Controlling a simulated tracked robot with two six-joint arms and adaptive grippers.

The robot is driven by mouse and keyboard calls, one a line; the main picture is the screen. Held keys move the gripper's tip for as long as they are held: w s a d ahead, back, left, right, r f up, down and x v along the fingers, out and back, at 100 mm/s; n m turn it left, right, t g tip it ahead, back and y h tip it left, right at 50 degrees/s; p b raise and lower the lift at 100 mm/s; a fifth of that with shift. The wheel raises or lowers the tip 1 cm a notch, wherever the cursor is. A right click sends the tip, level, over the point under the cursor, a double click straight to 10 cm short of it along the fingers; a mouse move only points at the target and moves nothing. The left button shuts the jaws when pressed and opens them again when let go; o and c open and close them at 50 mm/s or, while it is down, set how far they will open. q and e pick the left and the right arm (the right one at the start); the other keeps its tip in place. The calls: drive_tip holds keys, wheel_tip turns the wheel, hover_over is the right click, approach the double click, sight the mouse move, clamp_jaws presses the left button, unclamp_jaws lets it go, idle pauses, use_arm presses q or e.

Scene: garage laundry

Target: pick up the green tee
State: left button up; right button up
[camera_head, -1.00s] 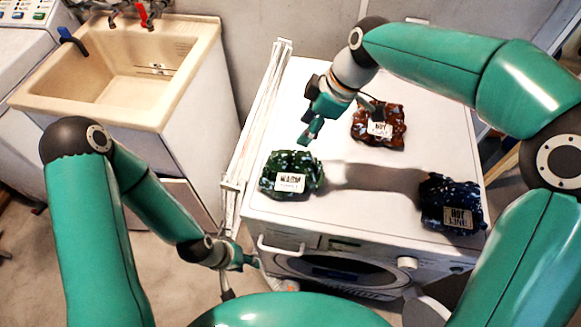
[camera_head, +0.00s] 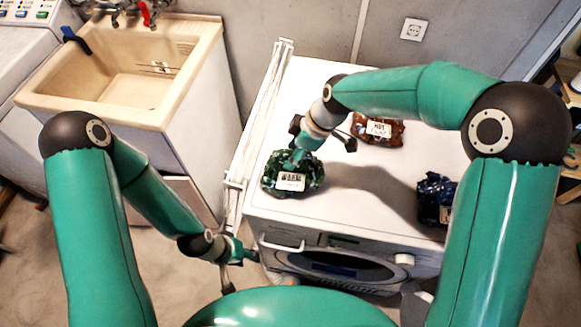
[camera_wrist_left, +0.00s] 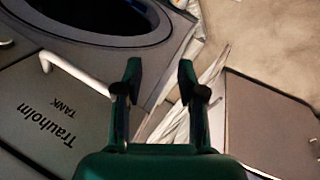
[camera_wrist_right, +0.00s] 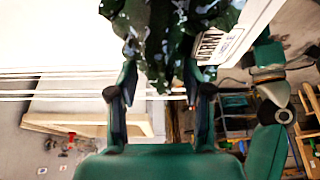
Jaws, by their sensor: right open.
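The green tee (camera_head: 283,185) is a folded, speckled dark green bundle with a white label, on the left front part of the white machine top. My right gripper (camera_head: 300,158) is at its far upper edge in the head view. In the right wrist view the tee (camera_wrist_right: 165,35) is just beyond and partly between the open fingers of my right gripper (camera_wrist_right: 160,90); whether they touch it I cannot tell. My left gripper (camera_wrist_left: 160,75) is open and empty, low in front of the machine, and also shows in the head view (camera_head: 245,255).
A red-brown bundle (camera_head: 385,130) lies behind and a dark blue bundle (camera_head: 433,190) lies to the right on the machine top (camera_head: 345,215). A folded white drying rack (camera_head: 262,120) stands along its left side. A beige sink (camera_head: 120,95) is further left.

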clamp_jaws()
drive_tip(key=shift+r, duration=0.2)
idle(0.4)
wheel_tip(320, 180, up, 20)
drive_tip(key=b, duration=0.1)
drive_tip(key=shift+f, duration=0.2)
